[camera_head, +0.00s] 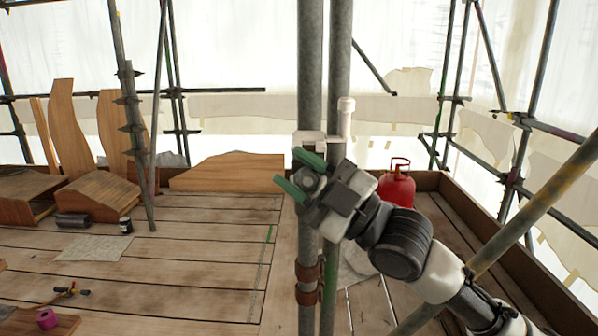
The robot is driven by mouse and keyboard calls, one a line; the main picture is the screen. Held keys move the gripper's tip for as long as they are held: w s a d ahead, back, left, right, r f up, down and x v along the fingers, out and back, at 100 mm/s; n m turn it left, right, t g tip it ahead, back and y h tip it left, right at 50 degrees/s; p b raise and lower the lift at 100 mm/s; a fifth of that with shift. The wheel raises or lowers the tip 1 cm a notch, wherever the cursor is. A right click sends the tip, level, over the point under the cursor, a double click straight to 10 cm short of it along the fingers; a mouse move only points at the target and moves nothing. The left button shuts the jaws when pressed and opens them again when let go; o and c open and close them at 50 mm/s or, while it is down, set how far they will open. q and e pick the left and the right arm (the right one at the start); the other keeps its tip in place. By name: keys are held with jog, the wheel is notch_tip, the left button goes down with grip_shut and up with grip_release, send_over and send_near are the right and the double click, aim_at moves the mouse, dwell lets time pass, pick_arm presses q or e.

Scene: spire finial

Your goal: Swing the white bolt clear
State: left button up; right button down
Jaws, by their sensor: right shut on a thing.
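The white bolt (346,116) stands upright with a wide cap, beside the two grey upright poles (310,60) in the middle of the head view. A white clamp-like piece (307,137) sits on the left pole, just left of the bolt. My right gripper (297,175) reaches in from the lower right, in front of the poles. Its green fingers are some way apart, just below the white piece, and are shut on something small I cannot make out. My left gripper is not in view.
A red gas bottle (397,188) stands behind my right arm. A slanted pole (535,212) crosses the lower right. Wooden pieces (100,196) stand at the left. The plank floor (185,240) between is mostly clear.

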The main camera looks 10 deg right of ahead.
jog(key=c, duration=1.2)
grip_release()
jog(key=shift+a+f, duration=0.1)
jog(key=shift+f, duration=0.05)
jog(key=shift+o, duration=0.4)
jog(key=shift+a, duration=0.1)
jog(key=shift+d, duration=0.2)
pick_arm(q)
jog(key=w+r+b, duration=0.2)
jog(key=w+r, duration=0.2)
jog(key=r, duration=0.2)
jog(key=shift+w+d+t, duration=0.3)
pick_arm(e)
jog(key=v, duration=1)
jog(key=shift+d, duration=0.2)
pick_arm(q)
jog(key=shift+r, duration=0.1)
pick_arm(e)
jog(key=shift+s+f, duration=0.1)
jog(key=shift+s, duration=0.05)
jog(key=shift+c, duration=0.3)
